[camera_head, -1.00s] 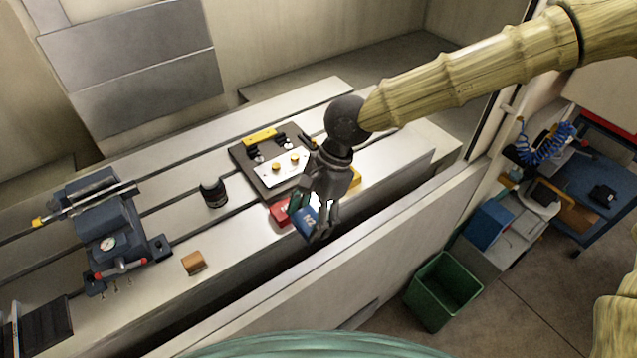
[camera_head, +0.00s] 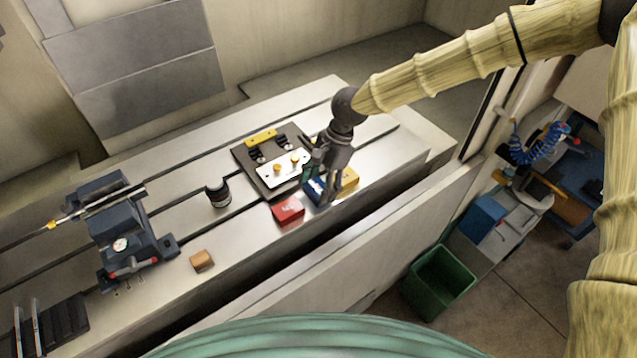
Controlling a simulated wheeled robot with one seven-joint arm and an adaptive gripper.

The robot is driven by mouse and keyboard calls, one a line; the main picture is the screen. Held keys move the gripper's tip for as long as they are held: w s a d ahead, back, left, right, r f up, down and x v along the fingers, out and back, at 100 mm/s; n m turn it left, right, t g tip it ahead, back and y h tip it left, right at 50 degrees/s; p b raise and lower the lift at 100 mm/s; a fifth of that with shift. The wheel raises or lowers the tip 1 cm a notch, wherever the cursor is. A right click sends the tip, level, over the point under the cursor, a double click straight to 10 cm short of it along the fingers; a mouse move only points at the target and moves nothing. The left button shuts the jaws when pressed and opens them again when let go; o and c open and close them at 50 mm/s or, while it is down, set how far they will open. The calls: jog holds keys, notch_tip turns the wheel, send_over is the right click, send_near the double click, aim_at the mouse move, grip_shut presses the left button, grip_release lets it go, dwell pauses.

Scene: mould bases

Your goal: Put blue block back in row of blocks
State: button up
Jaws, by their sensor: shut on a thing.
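The blue block (camera_head: 316,193) is in my gripper (camera_head: 328,196), which is shut on it. The block is between the red block (camera_head: 288,210) on its left and the yellow block (camera_head: 349,180) on its right, near the front edge of the machine table. A green block (camera_head: 309,173) shows just behind it, partly hidden by my fingers. I cannot tell whether the blue block touches the table or its neighbours. My fingers hide part of it and of the yellow block.
A dark mould base (camera_head: 246,162) with a bright plate lies behind the blocks. A black cylinder (camera_head: 217,192), a brown block (camera_head: 202,260) and a vise (camera_head: 123,237) stand to the left. A green bin (camera_head: 440,281) is on the floor at right.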

jog(key=shift+f, duration=0.45)
jog(key=shift+f, duration=0.1)
jog(key=o, duration=0.9)
jog(key=b+v, duration=0.4)
jog(key=v, duration=0.8)
